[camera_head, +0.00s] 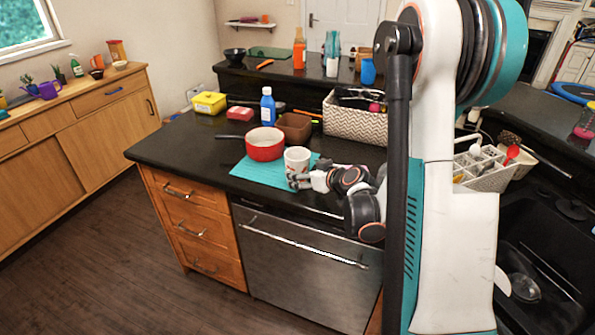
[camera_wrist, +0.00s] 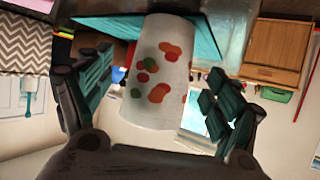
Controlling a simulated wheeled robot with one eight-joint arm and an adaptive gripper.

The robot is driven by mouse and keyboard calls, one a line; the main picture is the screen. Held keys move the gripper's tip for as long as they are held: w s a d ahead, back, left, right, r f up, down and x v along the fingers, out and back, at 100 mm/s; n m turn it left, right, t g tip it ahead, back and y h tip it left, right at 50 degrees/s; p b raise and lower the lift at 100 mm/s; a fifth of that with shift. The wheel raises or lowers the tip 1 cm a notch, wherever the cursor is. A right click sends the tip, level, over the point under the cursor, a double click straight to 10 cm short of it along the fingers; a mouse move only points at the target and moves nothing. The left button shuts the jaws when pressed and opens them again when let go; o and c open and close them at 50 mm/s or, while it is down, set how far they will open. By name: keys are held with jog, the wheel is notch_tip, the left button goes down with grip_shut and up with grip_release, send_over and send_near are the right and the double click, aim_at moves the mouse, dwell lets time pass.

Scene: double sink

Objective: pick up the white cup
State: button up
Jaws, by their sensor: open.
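The white cup (camera_head: 297,160) stands on a turquoise mat (camera_head: 262,174) near the counter's front edge. In the wrist view the white cup (camera_wrist: 157,80) shows red, orange and green spots and lies between the two open fingers. My gripper (camera_head: 303,180) is at the cup's front right side in the head view; its fingers also show in the wrist view (camera_wrist: 155,105), one on each side of the cup. A gap shows between the cup and the right finger; whether the left finger touches the cup I cannot tell.
A red pan (camera_head: 265,146) stands just left of the cup, its dark handle pointing left. The dark counter (camera_head: 175,145) is clear at the left.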

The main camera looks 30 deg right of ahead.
jog(key=b+x, duration=0.1)
jog(key=x, duration=0.4)
jog(key=shift+s+a+f+b, duration=0.1)
jog(key=shift+a+f+b, duration=0.05)
jog(key=shift+b, duration=0.2)
jog(key=c, duration=1.4)
